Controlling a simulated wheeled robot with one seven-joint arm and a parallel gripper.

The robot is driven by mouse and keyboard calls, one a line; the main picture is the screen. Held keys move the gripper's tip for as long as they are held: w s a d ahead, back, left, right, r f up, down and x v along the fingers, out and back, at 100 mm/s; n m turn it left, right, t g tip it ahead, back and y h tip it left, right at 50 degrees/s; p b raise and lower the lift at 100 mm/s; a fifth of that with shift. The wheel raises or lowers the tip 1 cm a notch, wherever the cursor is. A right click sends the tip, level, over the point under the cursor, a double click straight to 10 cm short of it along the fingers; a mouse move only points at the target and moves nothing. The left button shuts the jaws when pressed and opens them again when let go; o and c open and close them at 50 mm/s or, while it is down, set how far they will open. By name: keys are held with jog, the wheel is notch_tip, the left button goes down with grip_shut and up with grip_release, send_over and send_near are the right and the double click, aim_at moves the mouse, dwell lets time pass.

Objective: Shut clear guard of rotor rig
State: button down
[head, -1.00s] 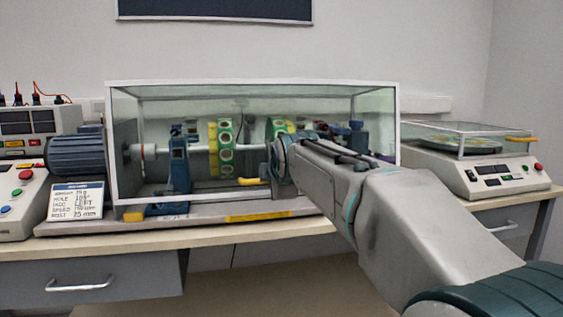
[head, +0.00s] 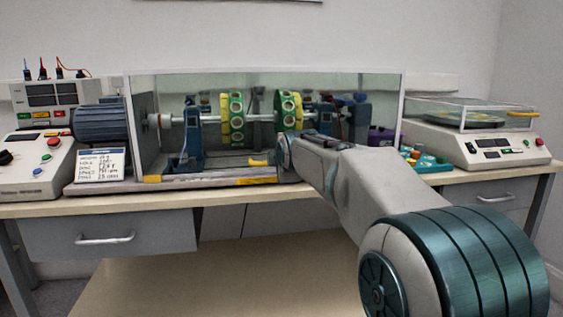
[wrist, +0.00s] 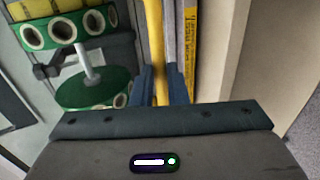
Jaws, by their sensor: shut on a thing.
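The clear guard (head: 210,92) of the rotor rig is a long glassy box over the shaft and the green and yellow rotors (head: 234,118). Its yellow handle (head: 258,162) is low at the front, just above the rig's base plate (head: 110,186). My gripper (head: 276,161) is at the handle, its fingers mostly hidden by my arm in the head view. In the wrist view, my gripper (wrist: 164,88) is shut on the yellow handle (wrist: 155,45), which runs between the blue fingers. I cannot tell whether the guard's lower edge touches the base.
A blue-grey motor (head: 102,123) and a written card (head: 100,164) are at the rig's left. A teal part with coloured knobs (head: 428,162) and a balance-like instrument (head: 500,147) stand to the right. Drawers (head: 105,232) are below the bench front.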

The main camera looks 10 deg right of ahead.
jog(key=c, duration=1.5)
grip_release()
notch_tip(320, 180, down, 4)
jog(key=shift+a+r+g, duration=0.1)
jog(key=shift+g, duration=0.3)
jog(key=shift+c, duration=0.2)
jog(key=shift+o, duration=0.5)
jog(key=shift+w, duration=0.2)
jog(key=shift+o, duration=0.4)
jog(key=shift+s+r, duration=0.15)
jog(key=shift+s, duration=0.05)
jog(key=p+v, duration=0.1)
jog(key=v, duration=0.3)
jog(key=p+v, duration=0.1)
jog(key=v, duration=0.4)
jog(key=p+v, duration=0.2)
jog(key=v, duration=0.3)
jog(key=shift+w+r, duration=0.2)
jog(key=shift+r, duration=0.1)
jog(key=shift+c, duration=0.4)
